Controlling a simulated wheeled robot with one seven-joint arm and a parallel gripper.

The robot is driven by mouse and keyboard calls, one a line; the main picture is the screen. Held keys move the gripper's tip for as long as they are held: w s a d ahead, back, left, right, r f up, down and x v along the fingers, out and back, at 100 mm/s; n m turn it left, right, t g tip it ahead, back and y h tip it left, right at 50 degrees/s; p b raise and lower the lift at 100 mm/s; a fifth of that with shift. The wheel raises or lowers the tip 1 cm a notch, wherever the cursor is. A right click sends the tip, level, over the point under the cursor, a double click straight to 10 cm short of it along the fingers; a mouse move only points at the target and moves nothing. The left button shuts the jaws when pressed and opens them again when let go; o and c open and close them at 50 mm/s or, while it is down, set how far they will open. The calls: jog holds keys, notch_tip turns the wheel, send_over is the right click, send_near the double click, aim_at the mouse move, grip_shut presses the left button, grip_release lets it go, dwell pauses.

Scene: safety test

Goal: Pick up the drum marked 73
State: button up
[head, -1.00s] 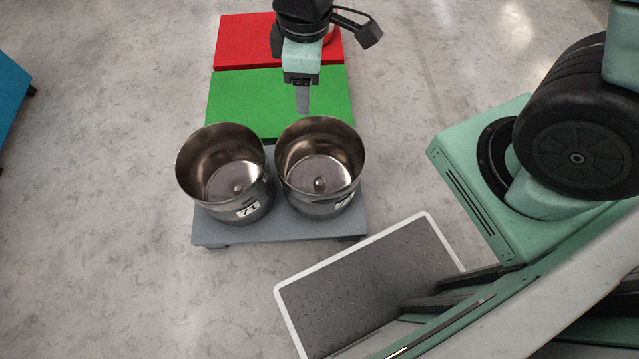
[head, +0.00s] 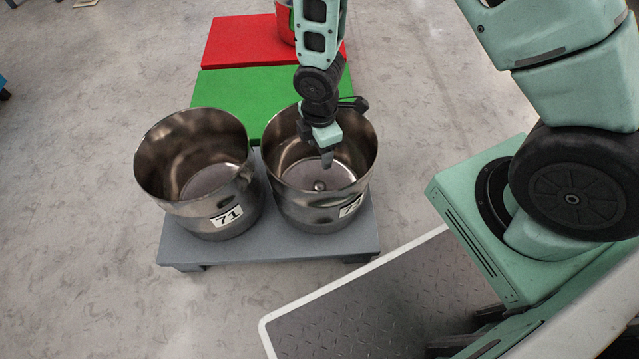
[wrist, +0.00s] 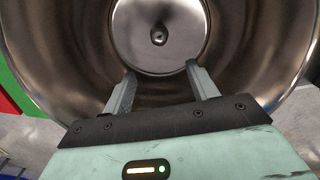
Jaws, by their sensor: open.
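Two open metal drums stand side by side on a grey platform (head: 265,248). The left drum (head: 225,195) has a label reading 71. The right drum (head: 315,205) has a label starting with 7; its second digit is hard to read, so I cannot tell whether it is 73. My gripper (head: 327,160) is over the mouth of the right drum, pointing down. In the wrist view my gripper (wrist: 160,75) has its fingers apart with nothing between them, above a drum's interior with a round floor and central knob (wrist: 158,35).
A green platform (head: 220,88) and a red platform (head: 235,40) lie behind the grey one. A red object (head: 285,20) on the red platform is partly hidden by my arm. Grey floor is open on the left.

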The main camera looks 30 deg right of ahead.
jog(key=b, duration=0.7)
send_near(320, 184)
jog(key=f, duration=0.5)
jog(key=shift+s+a+f, duration=0.1)
jog(key=shift+s+a, duration=0.05)
jog(key=shift+s, duration=0.05)
notch_tip(320, 184, down, 5)
jog(key=b, duration=0.4)
jog(key=shift+w+f, duration=0.15)
grip_shut()
